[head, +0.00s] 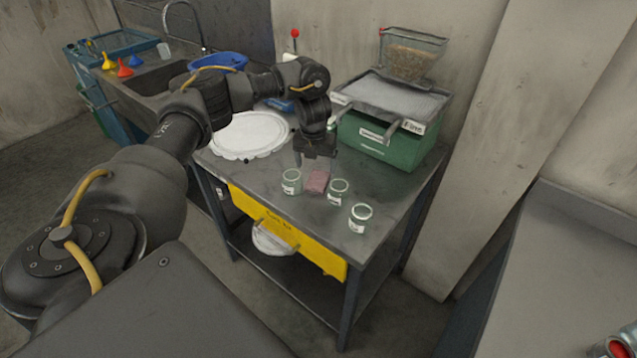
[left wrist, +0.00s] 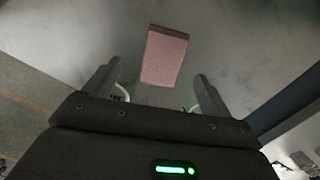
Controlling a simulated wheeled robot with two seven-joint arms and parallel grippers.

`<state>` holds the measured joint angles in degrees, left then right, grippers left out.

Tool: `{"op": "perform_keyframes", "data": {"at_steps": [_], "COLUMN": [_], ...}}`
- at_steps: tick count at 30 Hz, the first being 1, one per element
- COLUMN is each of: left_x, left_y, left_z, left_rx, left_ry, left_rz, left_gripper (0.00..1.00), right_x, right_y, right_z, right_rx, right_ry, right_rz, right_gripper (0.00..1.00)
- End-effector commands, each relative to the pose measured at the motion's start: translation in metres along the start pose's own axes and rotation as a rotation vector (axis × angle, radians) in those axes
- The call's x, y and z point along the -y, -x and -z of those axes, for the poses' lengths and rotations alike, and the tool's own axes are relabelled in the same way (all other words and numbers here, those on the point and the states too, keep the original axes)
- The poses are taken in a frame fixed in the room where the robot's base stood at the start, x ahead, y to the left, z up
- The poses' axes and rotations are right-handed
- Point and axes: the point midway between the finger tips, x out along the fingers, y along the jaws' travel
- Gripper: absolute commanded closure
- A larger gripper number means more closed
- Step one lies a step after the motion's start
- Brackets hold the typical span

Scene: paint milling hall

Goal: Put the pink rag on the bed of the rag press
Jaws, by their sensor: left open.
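The pink rag (head: 317,181) is a small folded block lying on the grey metal table, between two small pale green-labelled jars. My left gripper (head: 316,157) is over the table just behind the rag, pointing down. In the left wrist view the rag (left wrist: 163,55) shows beyond and between the two spread fingertips (left wrist: 158,72), apart from them. The left gripper is open and empty. I cannot make out a rag press for certain in these views. My right gripper is not in view.
Jars (head: 291,182), (head: 338,191) and (head: 360,217) stand around the rag on the table (head: 270,180). A white round tray (head: 250,136) lies at the left. A green box (head: 380,140) with a grey tray on top stands at the back right. A sink bench is further left.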

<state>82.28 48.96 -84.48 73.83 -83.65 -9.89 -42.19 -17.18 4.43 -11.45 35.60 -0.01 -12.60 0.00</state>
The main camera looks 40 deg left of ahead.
Motion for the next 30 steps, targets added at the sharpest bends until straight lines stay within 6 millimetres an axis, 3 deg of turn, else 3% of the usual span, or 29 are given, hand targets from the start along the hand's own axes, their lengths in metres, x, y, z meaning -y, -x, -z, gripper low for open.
{"op": "perform_keyframes", "data": {"at_steps": [4,8,13,21,30], "left_x": [0.002,0.005,0.006,0.006,0.006], "left_y": [-0.005,-0.024,-0.046,-0.052,-0.051], "left_z": [0.001,0.003,0.003,0.002,0.002], "left_rx": [-0.002,-0.003,-0.002,0.000,0.000], "left_ry": [-0.002,-0.003,-0.002,-0.002,-0.002], "left_rz": [-0.002,-0.003,-0.001,0.000,0.000], "left_gripper": [0.16,0.16,0.16,0.16,0.53], "right_x": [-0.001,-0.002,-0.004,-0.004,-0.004], "right_y": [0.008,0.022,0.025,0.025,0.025], "right_z": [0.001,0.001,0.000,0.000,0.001], "right_rx": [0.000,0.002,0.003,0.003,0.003], "right_ry": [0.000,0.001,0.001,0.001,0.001], "right_rz": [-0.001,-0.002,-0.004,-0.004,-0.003], "right_gripper": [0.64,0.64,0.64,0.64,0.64]}}
